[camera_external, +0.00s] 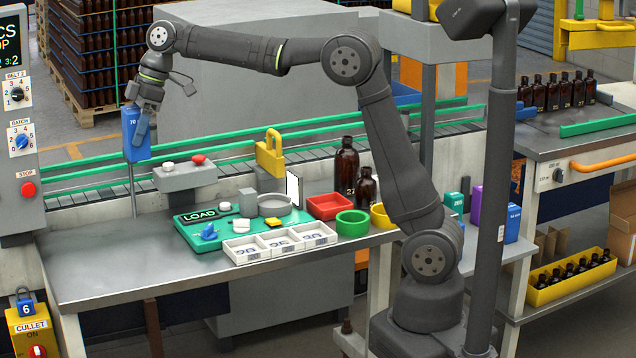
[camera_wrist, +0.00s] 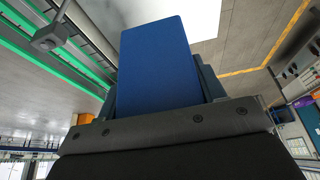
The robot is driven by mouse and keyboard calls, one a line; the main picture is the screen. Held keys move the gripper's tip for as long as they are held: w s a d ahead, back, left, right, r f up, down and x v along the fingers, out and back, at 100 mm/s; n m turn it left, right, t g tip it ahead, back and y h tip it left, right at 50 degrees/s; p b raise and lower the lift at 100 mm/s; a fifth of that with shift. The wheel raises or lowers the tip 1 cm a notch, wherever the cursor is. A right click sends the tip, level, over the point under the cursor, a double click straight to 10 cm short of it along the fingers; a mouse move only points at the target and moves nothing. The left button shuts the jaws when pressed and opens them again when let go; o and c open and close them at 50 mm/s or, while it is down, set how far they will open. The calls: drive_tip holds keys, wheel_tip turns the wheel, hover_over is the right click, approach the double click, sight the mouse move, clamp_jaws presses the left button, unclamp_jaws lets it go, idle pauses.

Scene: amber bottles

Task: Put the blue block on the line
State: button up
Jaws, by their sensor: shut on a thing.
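The blue block (camera_external: 130,136), marked 70, is held in the air at the left in the external view. My gripper (camera_external: 143,128) is shut on it, with the fingers pointing down. In the wrist view the block (camera_wrist: 157,62) fills the space in front of my gripper (camera_wrist: 160,90). The line, a conveyor with green rails (camera_external: 232,147), runs behind the metal table. The block is high up near the conveyor's left part; I cannot tell whether it is right over it.
The metal table (camera_external: 100,273) bears a green LOAD board (camera_external: 190,232), white numbered trays (camera_external: 243,250), red and green bowls (camera_external: 352,222) and brown bottles (camera_external: 346,168). A grey box with buttons (camera_external: 186,177) and a yellow padlock (camera_external: 270,155) stand near the line. A control panel is at the left.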

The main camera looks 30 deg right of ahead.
drive_tip(key=w+d+m+t, duration=0.1)
drive_tip(key=w+d, duration=0.4)
drive_tip(key=d, duration=0.4)
drive_tip(key=w+d+m, duration=0.2)
drive_tip(key=w+d, duration=0.4)
drive_tip(key=d, duration=0.2)
drive_tip(key=w+d+m+t, duration=0.1)
drive_tip(key=w+d, duration=0.4)
drive_tip(key=d, duration=0.4)
drive_tip(key=w+d+m+h, duration=0.15)
drive_tip(key=d+m, duration=0.25)
drive_tip(key=d, duration=2.2)
drive_tip(key=s+d+m+t+h, duration=0.1)
drive_tip(key=s+d+m, duration=0.3)
drive_tip(key=d, duration=0.9)
drive_tip(key=s+d+m+t, duration=0.1)
drive_tip(key=s+d, duration=0.5)
drive_tip(key=d, duration=0.8)
drive_tip(key=s+d+m+h, duration=0.1)
drive_tip(key=s+d+m, duration=0.1)
drive_tip(key=s+d, duration=0.8)
drive_tip(key=s+d+m+h, duration=0.1)
drive_tip(key=s+d+m, duration=0.2)
drive_tip(key=s+d, duration=0.7)
hover_over(472, 246)
wheel_tip(472, 246, down, 39)
drive_tip(key=shift+w+f, duration=0.1)
drive_tip(key=shift+f, duration=1.75)
drive_tip(key=shift+f, duration=0.1)
